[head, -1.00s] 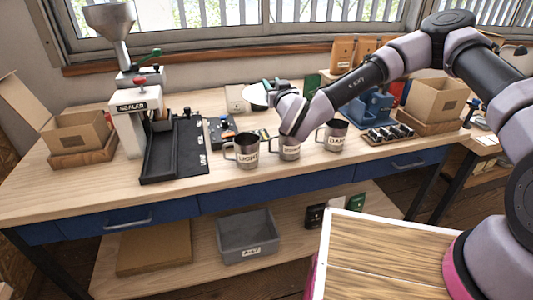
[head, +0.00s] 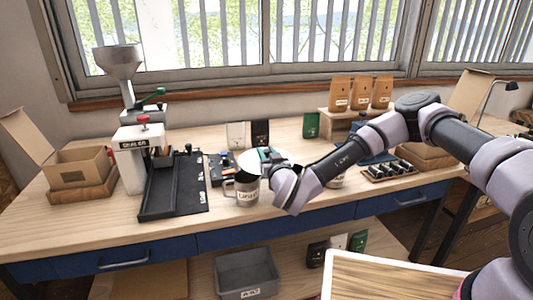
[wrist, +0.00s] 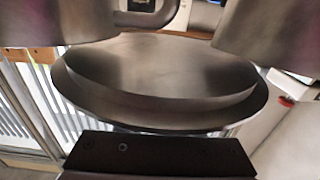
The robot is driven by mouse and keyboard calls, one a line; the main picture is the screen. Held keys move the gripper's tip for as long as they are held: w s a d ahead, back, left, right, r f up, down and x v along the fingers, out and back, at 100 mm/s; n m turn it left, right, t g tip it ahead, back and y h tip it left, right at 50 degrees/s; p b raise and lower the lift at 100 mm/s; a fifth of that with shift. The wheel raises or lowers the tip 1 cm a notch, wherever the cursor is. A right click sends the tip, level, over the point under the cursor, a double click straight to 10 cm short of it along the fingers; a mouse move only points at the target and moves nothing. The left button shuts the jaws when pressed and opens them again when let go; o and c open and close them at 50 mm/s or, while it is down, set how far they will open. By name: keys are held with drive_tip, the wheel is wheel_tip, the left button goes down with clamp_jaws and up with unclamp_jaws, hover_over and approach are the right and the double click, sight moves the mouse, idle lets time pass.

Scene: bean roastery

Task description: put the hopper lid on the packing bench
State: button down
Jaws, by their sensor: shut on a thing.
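The hopper lid (head: 252,160) is a round, pale metal disc. My gripper (head: 268,155) is shut on it and holds it over the packing bench (head: 105,213), behind and above the LIGHT mug. In the wrist view the lid (wrist: 155,75) fills the middle as a wide, stepped grey disc beyond a dark gripper block. Whether it touches anything below cannot be told. My forearm hides part of the bench behind the mugs.
The LIGHT mug (head: 247,193) stands close to the lid; another mug (head: 337,181) is mostly hidden by my arm. The sealer (head: 130,160) and black tray (head: 174,187) are at left. Bags (head: 236,135) stand behind. Bare wood shows along the front left edge.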

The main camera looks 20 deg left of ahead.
drive_tip(key=shift+f, duration=0.45)
drive_tip(key=shift+f, duration=0.1)
drive_tip(key=c, duration=0.6)
unclamp_jaws()
